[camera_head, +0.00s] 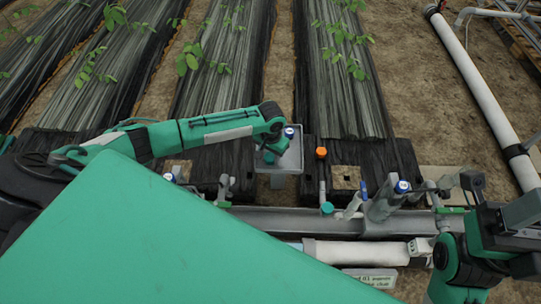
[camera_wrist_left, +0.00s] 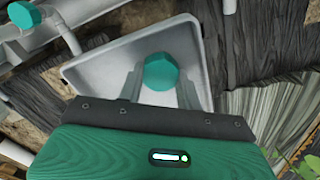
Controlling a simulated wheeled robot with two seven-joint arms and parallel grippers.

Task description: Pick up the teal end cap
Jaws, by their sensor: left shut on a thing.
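A teal end cap (camera_wrist_left: 161,71) sits between the two fingers of my left gripper (camera_wrist_left: 160,90) in the left wrist view, over a grey tray (camera_wrist_left: 90,70). In the head view the cap (camera_head: 269,157) shows small below my left gripper (camera_head: 271,147), above or at the tray (camera_head: 289,163). My left gripper is shut on the cap. I cannot tell whether the cap still touches the tray. A second teal cap (camera_head: 327,208) is on the pipework to the right; a teal cap also shows at the upper left of the left wrist view (camera_wrist_left: 23,14). My right gripper (camera_head: 470,185) is at the right, its fingers unclear.
A blue-topped fitting (camera_head: 289,132) stands at the tray's far part. A grey rail (camera_head: 290,221) with valves and a grey blue-capped fitting (camera_head: 385,203) runs in front. Planted beds lie behind.

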